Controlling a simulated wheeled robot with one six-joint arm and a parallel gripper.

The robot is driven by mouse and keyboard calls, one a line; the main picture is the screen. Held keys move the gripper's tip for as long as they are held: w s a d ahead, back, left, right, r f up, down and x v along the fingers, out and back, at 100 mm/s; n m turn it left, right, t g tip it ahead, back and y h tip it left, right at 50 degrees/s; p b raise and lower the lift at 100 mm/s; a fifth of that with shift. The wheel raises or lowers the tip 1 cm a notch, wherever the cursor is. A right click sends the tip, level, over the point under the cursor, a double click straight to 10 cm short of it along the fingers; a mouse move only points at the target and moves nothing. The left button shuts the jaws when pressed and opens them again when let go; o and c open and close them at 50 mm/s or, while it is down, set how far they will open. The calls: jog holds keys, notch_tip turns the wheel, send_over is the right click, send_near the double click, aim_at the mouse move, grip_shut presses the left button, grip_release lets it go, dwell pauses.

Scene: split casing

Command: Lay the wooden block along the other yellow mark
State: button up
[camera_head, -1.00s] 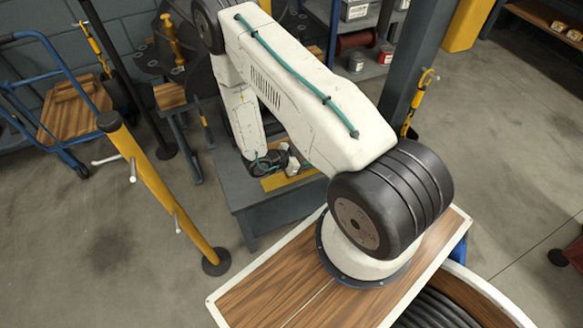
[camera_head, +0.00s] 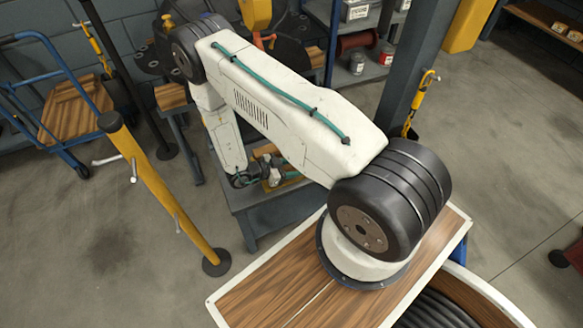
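My gripper (camera_head: 275,174) is small and partly hidden at the end of my white arm, low over the grey workbench (camera_head: 249,203). Its fingers are too small to show whether they are open, shut or holding something. A yellowish strip (camera_head: 288,182) shows beside and below the gripper, and looks like a yellow mark on the bench top. A small tan, wood-coloured piece (camera_head: 264,151) shows just behind the gripper; I cannot tell for sure that it is the wooden block. My arm hides much of the bench top, and I cannot make out a second mark.
A yellow post (camera_head: 160,190) stands left of the bench, with a blue trolley (camera_head: 62,110) beyond it. A dark grey column (camera_head: 412,70) rises to the right. Shelves with cans (camera_head: 357,62) are behind. Open floor lies at left and right.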

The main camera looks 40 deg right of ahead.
jog(key=shift+f, duration=0.1)
jog(key=o, duration=1.2)
